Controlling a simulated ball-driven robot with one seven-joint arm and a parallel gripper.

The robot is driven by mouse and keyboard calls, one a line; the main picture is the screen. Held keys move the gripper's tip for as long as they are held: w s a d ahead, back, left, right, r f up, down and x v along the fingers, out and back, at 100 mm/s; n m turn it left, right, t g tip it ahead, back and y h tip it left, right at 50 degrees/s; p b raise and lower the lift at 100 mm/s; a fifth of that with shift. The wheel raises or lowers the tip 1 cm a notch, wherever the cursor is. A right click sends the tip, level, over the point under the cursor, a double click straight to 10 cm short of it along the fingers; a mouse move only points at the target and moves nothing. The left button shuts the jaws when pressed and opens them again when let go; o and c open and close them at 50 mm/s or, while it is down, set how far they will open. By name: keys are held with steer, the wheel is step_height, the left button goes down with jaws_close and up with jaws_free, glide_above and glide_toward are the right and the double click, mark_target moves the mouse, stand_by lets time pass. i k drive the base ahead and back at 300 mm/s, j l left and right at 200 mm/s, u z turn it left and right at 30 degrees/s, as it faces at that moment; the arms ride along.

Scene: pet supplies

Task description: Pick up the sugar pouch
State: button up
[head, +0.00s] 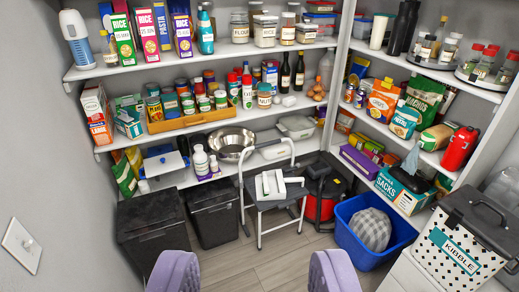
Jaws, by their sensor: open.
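My gripper (254,274) shows as two lavender fingers at the bottom edge, wide apart and empty, with floor between them. I cannot pick out a pouch that reads as sugar. Pouch-like packs on the shelves are a green bag (421,102) on the right middle shelf, an orange and white pack (383,99) left of it, and a green and yellow bag (124,175) on the low left shelf. Their small print is too small to read. All of them are well beyond my gripper, and nothing touches it.
A grey step stool (262,205) with white items on top stands mid-floor. Black bins (154,232) stand left, a blue tub (352,248) right, and a white kibble bin (455,252) at far right. Wood floor (275,262) is clear in front. Shelves (230,54) line the walls.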

mark_target(203, 28)
steer(key=i+l, duration=0.1)
steer(key=i, duration=0.8)
steer(key=i+l, duration=0.15)
steer(key=i, duration=0.75)
steer(key=i+j, duration=0.2)
steer(key=i, duration=0.25)
steer(key=i+j, duration=0.2)
steer(key=i, duration=0.2)
steer(key=i+j, duration=0.2)
steer(key=i, duration=0.25)
steer(key=i+j, duration=0.2)
steer(key=i, duration=0.25)
